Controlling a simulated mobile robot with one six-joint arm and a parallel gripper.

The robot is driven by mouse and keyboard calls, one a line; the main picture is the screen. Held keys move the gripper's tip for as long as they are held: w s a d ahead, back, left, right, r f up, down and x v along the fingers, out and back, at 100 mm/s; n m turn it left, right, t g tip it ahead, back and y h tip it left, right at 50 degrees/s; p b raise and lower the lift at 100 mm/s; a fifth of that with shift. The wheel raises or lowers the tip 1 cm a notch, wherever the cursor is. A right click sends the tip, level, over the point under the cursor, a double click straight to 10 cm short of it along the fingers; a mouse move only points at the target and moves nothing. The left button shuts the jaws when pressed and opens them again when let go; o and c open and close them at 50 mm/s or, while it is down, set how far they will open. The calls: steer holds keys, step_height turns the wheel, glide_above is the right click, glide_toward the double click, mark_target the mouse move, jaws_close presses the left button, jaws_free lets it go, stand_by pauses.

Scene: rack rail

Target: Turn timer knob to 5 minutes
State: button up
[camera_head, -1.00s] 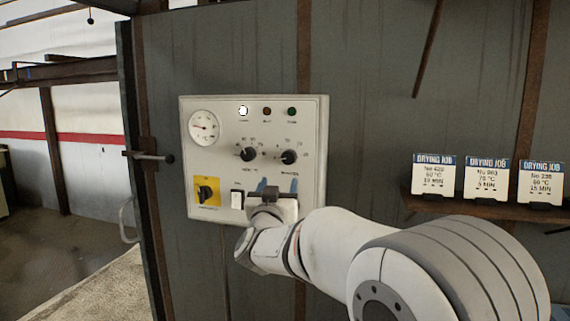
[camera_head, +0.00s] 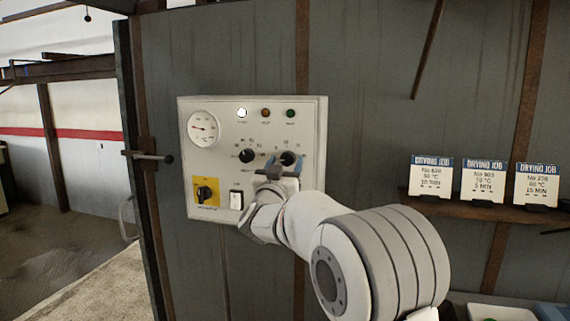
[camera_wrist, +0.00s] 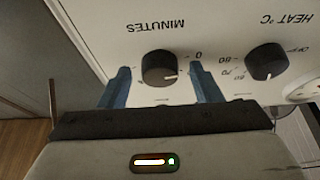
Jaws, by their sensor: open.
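The white control panel (camera_head: 222,130) is on the grey metal wall. Its timer knob (camera_head: 288,158) is a black dial at the right of the panel, partly covered by my gripper in the head view. In the wrist view, upside down, the timer knob (camera_wrist: 160,67) sits under the word MINUTES, its pale mark pointing toward the side of the 0. My gripper (camera_wrist: 164,84) is open, with one blue finger on each side of the knob and visible gaps between. In the head view, my gripper (camera_head: 284,162) is at the knob's front. Contact is not visible.
The heat knob (camera_head: 247,156) is just left of the timer knob; it also shows in the wrist view (camera_wrist: 266,62). Several drying job cards (camera_head: 484,181) stand on a shelf at right.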

steer(key=shift+c, duration=0.2)
steer(key=c, duration=0.9)
steer(key=shift+c, duration=0.2)
steer(key=shift+f+m+b, duration=0.15)
steer(key=shift+m+b, duration=0.25)
steer(key=shift+b, duration=0.05)
steer(key=shift+a+m+h+b, duration=0.1)
steer(key=shift+m+h+b, duration=0.5)
steer(key=shift+m, duration=0.2)
steer(key=shift+a+m+g+h+b, duration=0.1)
steer(key=shift+m+g+h+b, duration=0.4)
steer(key=shift+m, duration=0.6)
steer(key=shift+w+a+r+m+g+h+b, duration=0.1)
steer(key=shift+m+g+h+b, duration=0.45)
steer(key=shift+m, duration=1.4)
steer(key=shift+a+r+m+g+h+b, duration=0.15)
steer(key=shift+m+g+h, duration=0.65)
steer(key=shift+m, duration=1.15)
steer(key=shift+d, duration=0.1)
